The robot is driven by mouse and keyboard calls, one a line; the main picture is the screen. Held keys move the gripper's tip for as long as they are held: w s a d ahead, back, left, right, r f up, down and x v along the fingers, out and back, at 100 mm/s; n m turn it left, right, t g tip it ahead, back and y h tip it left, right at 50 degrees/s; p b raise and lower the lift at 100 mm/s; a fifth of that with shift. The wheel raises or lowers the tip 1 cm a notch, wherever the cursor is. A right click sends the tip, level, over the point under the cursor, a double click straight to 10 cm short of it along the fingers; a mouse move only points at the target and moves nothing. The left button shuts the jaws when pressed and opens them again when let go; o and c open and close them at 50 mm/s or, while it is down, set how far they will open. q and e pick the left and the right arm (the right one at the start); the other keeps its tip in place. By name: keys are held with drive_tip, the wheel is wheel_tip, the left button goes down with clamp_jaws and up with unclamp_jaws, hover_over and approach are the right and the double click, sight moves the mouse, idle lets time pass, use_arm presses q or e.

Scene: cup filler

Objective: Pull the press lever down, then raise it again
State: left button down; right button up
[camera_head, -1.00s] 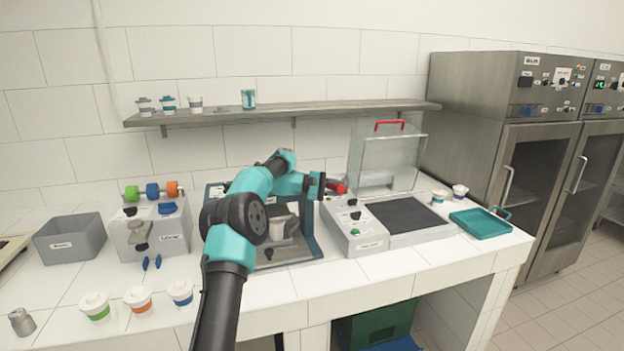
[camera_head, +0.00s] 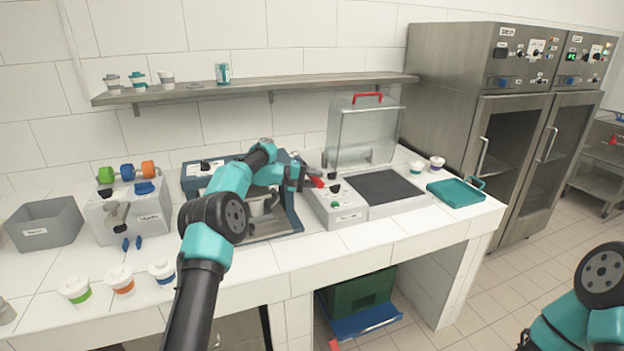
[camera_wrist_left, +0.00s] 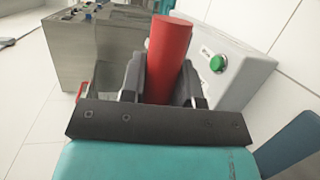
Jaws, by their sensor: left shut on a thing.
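The press (camera_head: 292,221) is a dark blue-grey frame on the counter, with a white cup (camera_head: 258,206) inside it. Its lever has a red handle (camera_head: 317,182), at the press's right side in the head view. The red handle stands large in the left wrist view (camera_wrist_left: 170,55), between the dark fingers. My left gripper (camera_head: 302,177) is shut on this handle. My arm hides much of the press and most of the lever's bar. My right gripper is out of view; only part of my right arm shows at the lower right.
A sealing machine with a green button (camera_head: 335,205) and clear lid (camera_head: 365,138) stands close right of the lever. A teal tray (camera_head: 455,193) lies farther right. Three lidded cups (camera_head: 121,280) stand front left, near a grey bin (camera_head: 45,224). A shelf (camera_head: 255,85) runs above.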

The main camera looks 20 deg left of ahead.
use_arm(q)
drive_tip(key=c, duration=0.8)
unclamp_jaws()
drive_tip(key=shift+c, duration=0.2)
drive_tip(key=shift+r, duration=1.75)
drive_tip(key=s+d, duration=0.2)
drive_tip(key=s, duration=0.5)
drive_tip(key=s+d+r, duration=0.1)
drive_tip(key=s+d, duration=0.1)
drive_tip(key=s, duration=0.6)
drive_tip(key=shift+s+d+r, duration=0.15)
drive_tip(key=shift+d+r, duration=0.05)
drive_tip(key=shift+d, duration=0.05)
